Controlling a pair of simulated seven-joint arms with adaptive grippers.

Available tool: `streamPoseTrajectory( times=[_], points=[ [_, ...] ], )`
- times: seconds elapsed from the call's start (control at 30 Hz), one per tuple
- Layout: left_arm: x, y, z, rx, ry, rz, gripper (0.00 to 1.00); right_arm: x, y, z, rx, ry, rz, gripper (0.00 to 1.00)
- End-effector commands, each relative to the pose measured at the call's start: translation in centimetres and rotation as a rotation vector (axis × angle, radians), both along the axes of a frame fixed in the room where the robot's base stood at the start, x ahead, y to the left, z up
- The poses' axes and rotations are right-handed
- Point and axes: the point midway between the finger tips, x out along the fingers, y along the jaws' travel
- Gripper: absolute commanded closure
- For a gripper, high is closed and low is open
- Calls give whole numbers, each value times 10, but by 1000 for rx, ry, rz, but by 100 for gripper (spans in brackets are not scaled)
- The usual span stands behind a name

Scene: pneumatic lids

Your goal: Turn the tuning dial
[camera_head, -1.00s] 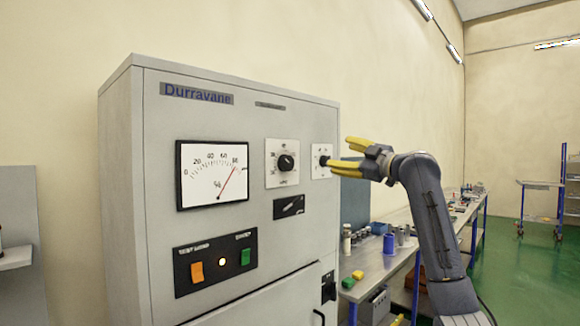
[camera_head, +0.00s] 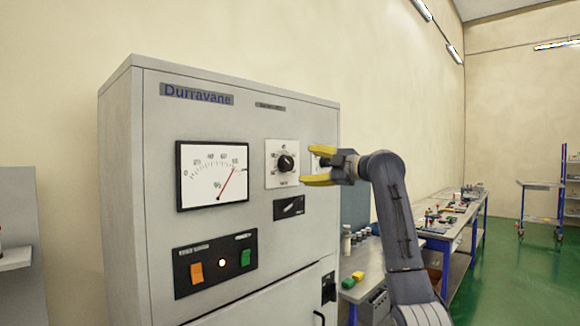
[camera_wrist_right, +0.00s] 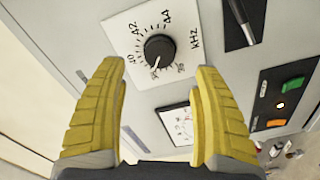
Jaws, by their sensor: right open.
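The tuning dial (camera_head: 286,163) is a round black knob on a white plate at the upper right of the grey cabinet front. In the right wrist view the dial (camera_wrist_right: 160,50) sits on a plate marked 42, 44 and kHz. My right gripper (camera_head: 308,164) is open, its yellow fingers pointing at the panel just right of the dial. In the right wrist view its fingers (camera_wrist_right: 158,110) are spread and empty, with the dial beyond the gap between them and apart from both. My left gripper is not in view.
The grey cabinet (camera_head: 160,270) also carries a needle meter (camera_head: 212,174), a black lever plate (camera_head: 289,207), an orange switch (camera_head: 196,272) and a green switch (camera_head: 246,257). Another white plate is partly hidden behind my right gripper. A workbench (camera_head: 362,262) stands to the right.

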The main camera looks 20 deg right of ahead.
Motion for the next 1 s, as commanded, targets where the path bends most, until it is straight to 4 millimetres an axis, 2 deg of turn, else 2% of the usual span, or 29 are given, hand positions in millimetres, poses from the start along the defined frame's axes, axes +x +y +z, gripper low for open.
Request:
streamPoseTrajectory(
  times=[0.2,0.4,0.7,1.0],
  points=[
    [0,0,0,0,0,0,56,34,20,0,3,3,3,33],
    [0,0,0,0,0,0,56,57,33,0,3,2,1,33],
    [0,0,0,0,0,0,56,74,42,0,2,1,0,33],
    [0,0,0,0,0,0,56,77,44,0,1,0,0,33]
  ],
)
